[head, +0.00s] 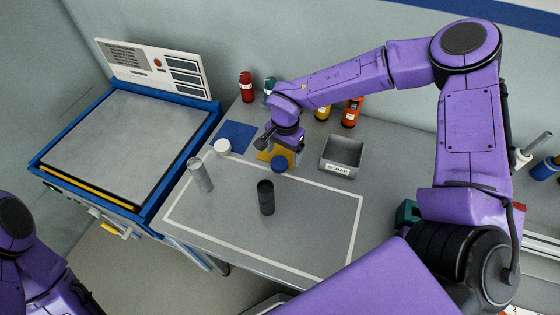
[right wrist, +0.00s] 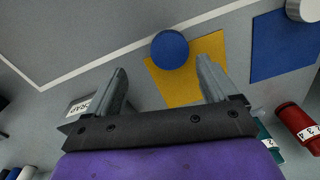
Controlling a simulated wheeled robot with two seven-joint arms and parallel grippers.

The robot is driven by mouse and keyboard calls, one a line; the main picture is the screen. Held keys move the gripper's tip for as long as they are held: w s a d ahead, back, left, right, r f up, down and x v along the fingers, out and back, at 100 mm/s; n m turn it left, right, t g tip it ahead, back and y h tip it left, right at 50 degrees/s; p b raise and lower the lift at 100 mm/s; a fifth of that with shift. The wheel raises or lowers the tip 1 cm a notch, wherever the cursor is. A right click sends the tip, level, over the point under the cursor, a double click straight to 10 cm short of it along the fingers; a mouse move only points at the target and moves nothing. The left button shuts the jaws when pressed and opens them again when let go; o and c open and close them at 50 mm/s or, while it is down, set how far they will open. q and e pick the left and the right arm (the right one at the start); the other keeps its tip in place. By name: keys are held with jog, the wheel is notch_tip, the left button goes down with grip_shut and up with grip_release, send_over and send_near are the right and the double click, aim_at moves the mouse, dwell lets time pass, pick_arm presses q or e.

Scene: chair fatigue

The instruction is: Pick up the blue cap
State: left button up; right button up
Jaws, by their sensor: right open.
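The blue cap (head: 278,162) is a small round disc at the front edge of the yellow mat (head: 263,155). My right gripper (head: 282,149) is above the yellow mat, just behind the cap. In the right wrist view, the cap (right wrist: 170,49) overlaps the edge of the yellow mat (right wrist: 181,88). My open right gripper (right wrist: 162,66) has its two fingers apart and nothing between them; the cap shows just beyond the fingertips, between their lines. I cannot tell the exact height above the cap. Only part of my left arm shows in the head view; its gripper is out of view.
A white cap (head: 221,146) is at the blue mat (head: 238,132). A pale cylinder (head: 200,175) and a dark cylinder (head: 265,197) stand on the table. The scrap bin (head: 341,167) is to the right. Red (head: 246,88) and orange (head: 352,112) bottles stand behind. The front right table area is clear.

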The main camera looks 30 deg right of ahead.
aim_at(278, 161)
jog(key=f, duration=0.2)
jog(key=w+f, duration=0.1)
jog(key=f, duration=0.1)
jog(key=w+a+f+p, duration=0.1)
jog(key=shift+f, duration=0.4)
jog(key=shift+s+r, duration=0.25)
jog(key=shift+s, duration=0.15)
jog(key=shift+c, duration=0.3)
jog(key=shift+s, duration=0.1)
jog(key=c, duration=1)
pick_arm(q)
jog(key=shift+w+r, duration=0.35)
jog(key=shift+r, duration=0.2)
pick_arm(e)
jog(key=shift+c, duration=0.2)
jog(key=shift+r, duration=0.15)
